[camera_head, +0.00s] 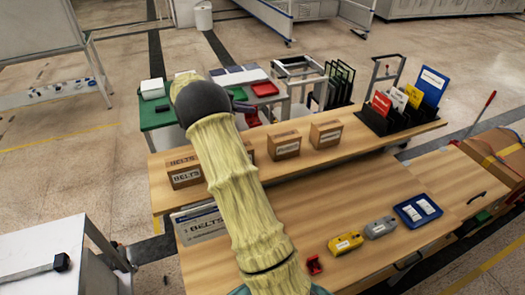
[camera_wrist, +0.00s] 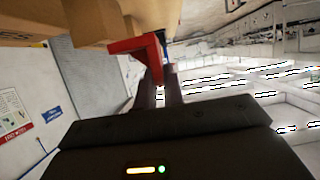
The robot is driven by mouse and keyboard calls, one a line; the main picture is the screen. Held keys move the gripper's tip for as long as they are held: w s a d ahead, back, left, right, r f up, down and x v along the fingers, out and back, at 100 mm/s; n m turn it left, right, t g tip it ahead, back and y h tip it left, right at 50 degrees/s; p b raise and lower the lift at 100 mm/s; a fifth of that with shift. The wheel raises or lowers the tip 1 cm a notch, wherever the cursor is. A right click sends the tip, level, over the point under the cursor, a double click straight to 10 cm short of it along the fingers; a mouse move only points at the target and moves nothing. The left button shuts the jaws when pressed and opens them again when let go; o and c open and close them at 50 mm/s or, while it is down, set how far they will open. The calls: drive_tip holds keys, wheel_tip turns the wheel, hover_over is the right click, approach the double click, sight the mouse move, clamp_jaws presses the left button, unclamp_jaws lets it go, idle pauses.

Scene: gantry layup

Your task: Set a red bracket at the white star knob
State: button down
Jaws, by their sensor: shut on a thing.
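In the wrist view, my gripper (camera_wrist: 163,75) is shut on a red bracket (camera_wrist: 140,46). The bracket is angled and sticks out to the left from between the dark fingertips. Its gripped end is partly hidden by the fingers. I cannot make out a white star knob in either view.
Cardboard boxes (camera_head: 284,145) stand on the raised shelf (camera_head: 330,158) behind the near bench (camera_head: 370,200). A yellow block (camera_head: 345,243), a grey block (camera_head: 380,227) and a blue tray (camera_head: 418,211) lie on the bench. Its middle is clear.

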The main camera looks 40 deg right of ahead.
sight(248, 124)
drive_tip(key=shift+s, duration=0.1)
drive_tip(key=shift+s, duration=0.2)
wheel_tip(248, 124, down, 6)
drive_tip(key=p, duration=0.2)
drive_tip(key=shift+p, duration=0.4)
drive_tip(key=shift+f, duration=0.15)
wheel_tip(248, 124, down, 3)
drive_tip(key=shift+r+p, duration=0.1)
drive_tip(key=shift+p, duration=0.9)
drive_tip(key=shift+f, duration=0.4)
